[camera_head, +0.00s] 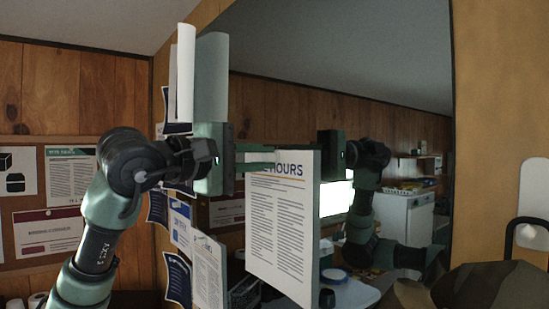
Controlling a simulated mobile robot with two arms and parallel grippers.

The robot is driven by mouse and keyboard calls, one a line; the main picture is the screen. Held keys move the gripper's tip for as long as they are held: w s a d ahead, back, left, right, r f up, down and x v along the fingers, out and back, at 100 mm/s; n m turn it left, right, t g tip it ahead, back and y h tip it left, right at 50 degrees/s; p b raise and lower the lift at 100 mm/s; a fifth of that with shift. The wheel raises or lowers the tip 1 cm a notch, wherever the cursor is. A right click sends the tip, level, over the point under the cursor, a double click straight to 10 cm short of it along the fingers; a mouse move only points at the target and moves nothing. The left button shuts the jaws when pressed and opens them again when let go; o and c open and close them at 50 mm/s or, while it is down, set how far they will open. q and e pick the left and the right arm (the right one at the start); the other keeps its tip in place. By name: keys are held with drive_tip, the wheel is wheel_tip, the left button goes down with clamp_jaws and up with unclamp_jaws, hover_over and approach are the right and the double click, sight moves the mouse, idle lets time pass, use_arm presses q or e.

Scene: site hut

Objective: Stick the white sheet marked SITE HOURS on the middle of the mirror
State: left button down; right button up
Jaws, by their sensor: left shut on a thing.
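My left gripper (256,158) comes in from the left and is shut on the top part of a white sheet (280,232). The fingers hide the start of the heading; "HOURS" shows in dark letters above lines of text. The sheet hangs upright in front of the large mirror (350,85), over its left and lower part. I cannot tell whether it touches the glass. The mirror reflects my arm and gripper just right of the sheet. My right gripper is not in view.
Several papers are on the wall left of the mirror, one of them a white text sheet (209,270). A pinboard (85,225) with notices is at the far left. A white upright strip (186,72) stands by the mirror's left edge.

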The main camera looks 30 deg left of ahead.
use_arm(q)
drive_tip(key=c, duration=1.3)
unclamp_jaws()
drive_tip(key=shift+w+d, duration=0.1)
drive_tip(key=shift+s+f, duration=0.1)
drive_tip(key=shift+s, duration=0.25)
drive_tip(key=b+v, duration=0.3)
drive_tip(key=v, duration=0.4)
